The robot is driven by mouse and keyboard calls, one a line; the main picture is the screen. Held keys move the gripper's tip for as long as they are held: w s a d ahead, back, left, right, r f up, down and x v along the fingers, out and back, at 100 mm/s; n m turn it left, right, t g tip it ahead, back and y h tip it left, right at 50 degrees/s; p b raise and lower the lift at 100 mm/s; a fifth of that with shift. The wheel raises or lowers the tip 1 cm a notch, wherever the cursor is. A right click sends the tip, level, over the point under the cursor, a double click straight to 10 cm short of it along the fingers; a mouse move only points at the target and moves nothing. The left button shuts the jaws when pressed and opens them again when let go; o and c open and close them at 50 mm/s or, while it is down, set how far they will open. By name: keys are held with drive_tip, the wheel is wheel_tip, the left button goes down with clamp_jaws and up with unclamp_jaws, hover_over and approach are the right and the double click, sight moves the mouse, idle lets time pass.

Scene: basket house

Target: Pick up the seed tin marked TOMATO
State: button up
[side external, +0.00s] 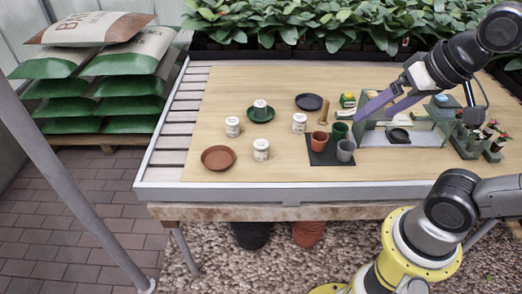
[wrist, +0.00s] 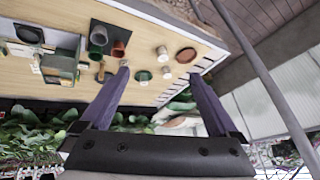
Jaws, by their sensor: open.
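Several small white tins with dark print stand on the table; the print is too small to read, so I cannot tell which is TOMATO. In the side view, one tin (side external: 232,127) is at the left, one (side external: 261,150) at the front, one (side external: 299,123) at the right, and one (side external: 260,105) on a green saucer (side external: 261,116). The wrist view shows white tins (wrist: 162,52) beyond and between the fingers. My gripper (side external: 376,112) is open and empty, above the right part of the table, right of the tins. Its two purple fingers are spread in the wrist view (wrist: 158,73).
A terracotta saucer (side external: 218,158) lies at the front left, a dark plate (side external: 309,102) at the back. A black mat (side external: 322,158) with several small pots and a grey-green holder (side external: 432,140) are near my gripper. Leafy plants line the back.

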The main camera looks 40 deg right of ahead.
drive_tip(key=w+r+m, duration=0.3)
drive_tip(key=w, duration=0.2)
drive_tip(key=m+g, duration=0.5)
drive_tip(key=m, duration=0.5)
hover_over(261, 143)
wheel_tip(261, 143, down, 17)
drive_tip(key=shift+g, duration=0.6)
drive_tip(key=f, duration=0.9)
drive_tip(key=s+f, duration=0.1)
drive_tip(key=f, duration=0.4)
drive_tip(key=shift+d, duration=0.1)
drive_tip(key=shift+w+a+f, duration=0.1)
drive_tip(key=shift+w+f, duration=0.1)
drive_tip(key=shift+f, duration=1.3)
drive_tip(key=shift+w+a+f, duration=0.1)
drive_tip(key=shift+w+f, duration=0.1)
drive_tip(key=shift+f, duration=1.25)
drive_tip(key=c, duration=1.5)
drive_tip(key=shift+o, duration=0.2)
drive_tip(key=shift+r, duration=0.15)
